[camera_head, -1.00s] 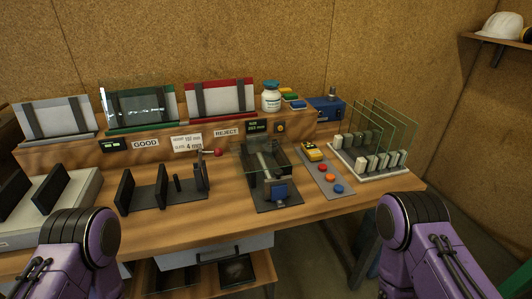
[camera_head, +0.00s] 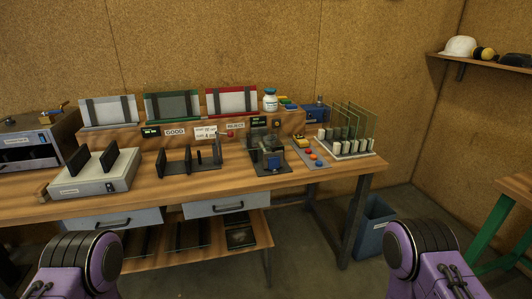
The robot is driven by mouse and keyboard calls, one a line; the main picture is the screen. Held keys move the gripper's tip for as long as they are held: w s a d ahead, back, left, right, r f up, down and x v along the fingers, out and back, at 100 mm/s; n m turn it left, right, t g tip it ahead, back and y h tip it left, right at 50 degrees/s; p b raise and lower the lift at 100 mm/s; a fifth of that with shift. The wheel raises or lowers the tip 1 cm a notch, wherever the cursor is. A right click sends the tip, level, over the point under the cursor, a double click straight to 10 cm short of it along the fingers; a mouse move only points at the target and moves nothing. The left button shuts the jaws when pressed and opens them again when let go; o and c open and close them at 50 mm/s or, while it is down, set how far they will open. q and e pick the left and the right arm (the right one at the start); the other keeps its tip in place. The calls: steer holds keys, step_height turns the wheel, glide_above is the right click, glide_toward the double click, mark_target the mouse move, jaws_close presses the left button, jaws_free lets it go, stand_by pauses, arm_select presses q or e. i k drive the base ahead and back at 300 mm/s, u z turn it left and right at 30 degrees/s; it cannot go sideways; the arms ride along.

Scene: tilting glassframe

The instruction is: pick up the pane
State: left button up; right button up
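Several clear upright panes (camera_head: 352,121) stand in a slotted rack with a pale base (camera_head: 347,153) at the right end of the wooden bench. Glass also shows on the green-backed stand (camera_head: 172,104) above the GOOD label. My two purple arms show only as links at the bottom left and bottom right, well short of the bench. Both grippers are out of view.
A white box with black uprights (camera_head: 92,178) and a black slotted stand (camera_head: 187,165) stand on the bench (camera_head: 312,182). A red-backed stand (camera_head: 232,101) is behind. A blue bin (camera_head: 374,228) stands right of the bench. A green-legged table (camera_head: 501,222) is at far right. Floor between is clear.

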mark_target(262, 139)
steer(key=z, duration=0.85)
steer(key=i, duration=0.85)
steer(key=u, duration=0.2)
